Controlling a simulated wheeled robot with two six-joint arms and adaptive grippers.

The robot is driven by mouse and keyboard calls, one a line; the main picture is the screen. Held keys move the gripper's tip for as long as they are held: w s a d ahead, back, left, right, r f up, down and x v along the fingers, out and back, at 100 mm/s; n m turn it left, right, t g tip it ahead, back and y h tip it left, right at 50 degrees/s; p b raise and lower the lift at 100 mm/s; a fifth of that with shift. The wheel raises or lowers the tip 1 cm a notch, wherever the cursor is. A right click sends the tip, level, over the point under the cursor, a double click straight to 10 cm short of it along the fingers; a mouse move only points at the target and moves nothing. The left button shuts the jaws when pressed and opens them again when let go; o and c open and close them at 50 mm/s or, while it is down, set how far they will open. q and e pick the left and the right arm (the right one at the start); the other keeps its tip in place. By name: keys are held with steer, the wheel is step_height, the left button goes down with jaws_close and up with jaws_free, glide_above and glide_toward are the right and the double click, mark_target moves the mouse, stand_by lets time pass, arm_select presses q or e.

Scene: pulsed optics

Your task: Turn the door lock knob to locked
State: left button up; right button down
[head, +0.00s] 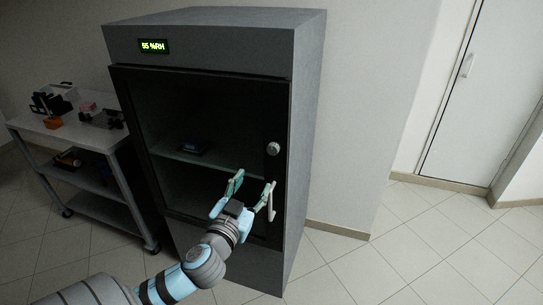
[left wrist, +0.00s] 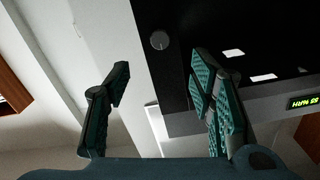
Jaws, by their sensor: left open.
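The door lock knob (head: 273,148) is a small round silver knob on the dark right-hand frame of the cabinet's glass door (head: 215,115). It also shows in the left wrist view (left wrist: 159,40), beyond my fingertips and roughly between them. Which way the knob is turned is too small to tell. My left gripper (head: 254,182) is open and empty in front of the door, below the knob in the head view and apart from it. Its two green-padded fingers stand wide apart in the left wrist view (left wrist: 160,85). My right gripper is in neither view.
The tall grey cabinet (head: 305,110) has a lit display (head: 153,46) at its top, and a dark item (head: 193,147) lies inside on a shelf. A trolley (head: 75,132) with small objects stands at the left. Tiled floor (head: 400,250) is clear at the right.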

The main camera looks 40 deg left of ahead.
mark_target(272, 151)
arm_select(q)
steer(key=x, duration=1.4)
steer(key=shift+w+d+r, duration=0.1)
steer(key=shift+r, duration=0.3)
steer(key=c, duration=1.2)
